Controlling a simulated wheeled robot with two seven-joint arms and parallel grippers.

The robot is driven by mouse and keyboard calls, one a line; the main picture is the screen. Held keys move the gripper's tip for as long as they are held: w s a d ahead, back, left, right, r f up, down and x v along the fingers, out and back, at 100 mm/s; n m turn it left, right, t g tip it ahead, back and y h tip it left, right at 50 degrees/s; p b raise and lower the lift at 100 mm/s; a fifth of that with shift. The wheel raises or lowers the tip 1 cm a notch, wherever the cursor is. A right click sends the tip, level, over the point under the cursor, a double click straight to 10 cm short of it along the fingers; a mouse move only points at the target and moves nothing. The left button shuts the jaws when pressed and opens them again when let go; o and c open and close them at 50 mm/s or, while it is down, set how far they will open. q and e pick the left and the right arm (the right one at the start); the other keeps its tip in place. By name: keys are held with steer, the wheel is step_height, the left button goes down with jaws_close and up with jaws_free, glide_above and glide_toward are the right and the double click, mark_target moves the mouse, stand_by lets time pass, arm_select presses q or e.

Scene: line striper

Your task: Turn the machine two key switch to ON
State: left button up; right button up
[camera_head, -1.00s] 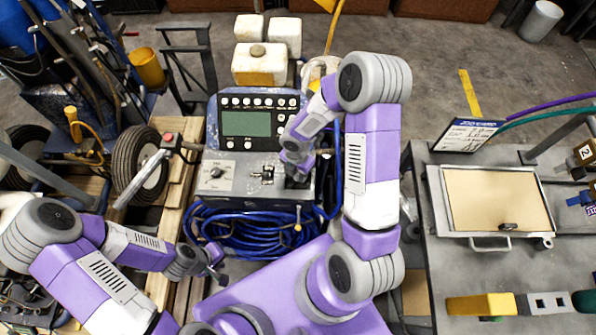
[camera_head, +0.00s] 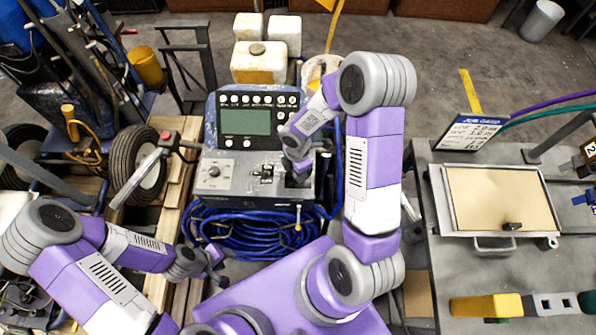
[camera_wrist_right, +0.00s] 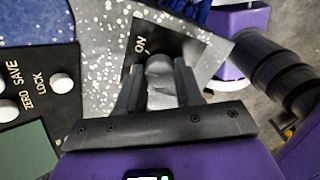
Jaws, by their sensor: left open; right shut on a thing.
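The control box has a green screen (camera_head: 246,122) and a lower grey panel (camera_head: 232,184) with a dial and a small lever. In the right wrist view, a grey key switch (camera_wrist_right: 160,68) sits on a black plate (camera_wrist_right: 190,48) marked ON. My right gripper (camera_wrist_right: 157,82) is shut on this grey switch, one finger on each side. In the head view my right gripper (camera_head: 298,178) is at the panel's right end, where its own wrist hides the switch. The switch's exact angle is hard to tell. My left gripper (camera_head: 217,268) is open and empty, low and left of the box.
A blue hose coil (camera_head: 235,232) lies below the box. Wheels and a wooden pallet (camera_head: 180,195) stand left. White jugs (camera_head: 262,62) stand behind the box.

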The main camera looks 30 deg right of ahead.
steer(key=m+b, duration=0.1)
steer(key=m, duration=0.2)
steer(key=shift+m, duration=0.3)
steer(key=shift+m+b, duration=0.65)
steer(key=shift+m, duration=0.85)
steer(key=o, duration=1)
steer(key=shift+o, duration=0.2)
step_height(320, 180, up, 8)
steer(key=shift+w+f+p, duration=0.1)
steer(key=shift+f+p, duration=0.05)
steer(key=shift+p, duration=0.9)
steer(key=shift+f, duration=0.1)
